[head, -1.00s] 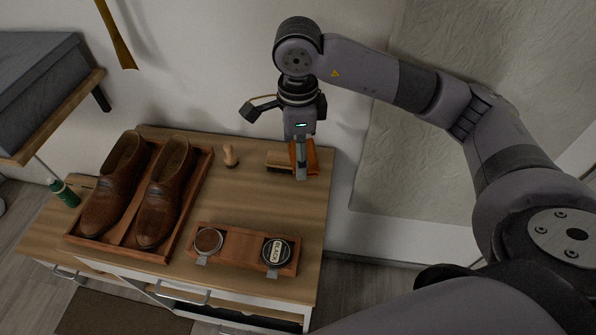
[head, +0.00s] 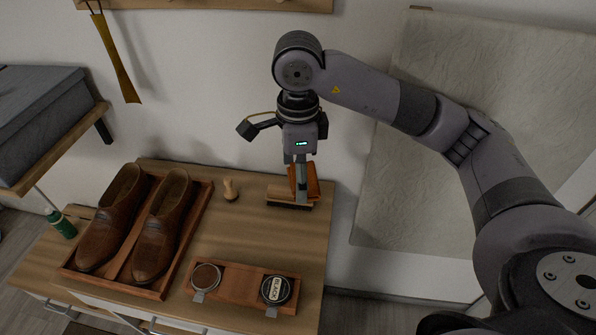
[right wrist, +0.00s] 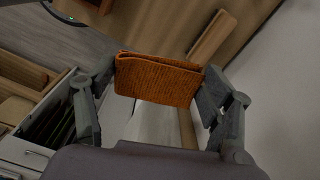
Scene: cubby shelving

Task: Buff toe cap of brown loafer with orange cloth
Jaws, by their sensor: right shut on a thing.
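A pair of brown loafers sits in a wooden tray (head: 175,279) on the left of the bench, toes toward the front: the left loafer (head: 107,225) and the right loafer (head: 158,235). The orange cloth (head: 312,182) is at the back right of the bench, in my right gripper (head: 302,190). In the right wrist view the folded cloth (right wrist: 158,80) spans between the two fingers, and my right gripper (right wrist: 160,88) is shut on it. Part of the cloth is hidden behind the fingers in the head view. My left gripper is not in view.
A brush (head: 285,200) lies close by my right gripper. A small wooden knob (head: 230,188) stands left of it. A wooden holder (head: 240,285) with two polish tins is in front. A green bottle (head: 62,224) stands left of the tray. The bench middle is clear.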

